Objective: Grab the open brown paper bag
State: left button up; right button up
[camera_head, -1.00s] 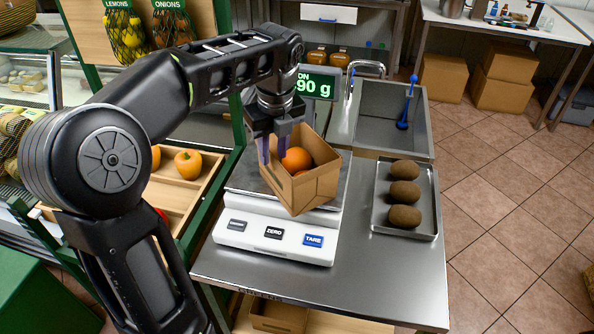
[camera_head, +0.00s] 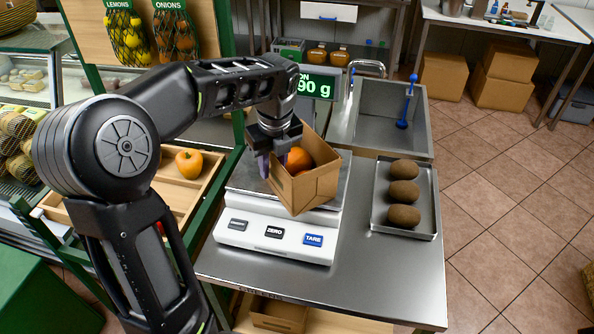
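The open brown paper bag (camera_head: 308,190) stands on the weighing scale (camera_head: 272,238), its mouth facing up. An orange fruit (camera_head: 298,160) shows inside it. My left gripper (camera_head: 272,167) points down at the bag's left rim, with its purple fingers apart. The fingertips are low beside and partly over the rim. I cannot tell whether the bag's left wall lies between them or whether they touch it. The gripper hides part of the bag's far left side. My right gripper is not in view.
A metal tray (camera_head: 429,228) with three brown, rough oval items lies right of the scale on the steel table (camera_head: 375,272). A sink (camera_head: 391,121) is behind, and the scale's display (camera_head: 318,85) stands behind the bag. A produce shelf (camera_head: 188,198) is at left.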

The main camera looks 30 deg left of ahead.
pick_arm(q)
grip_shut()
dwell(0.6)
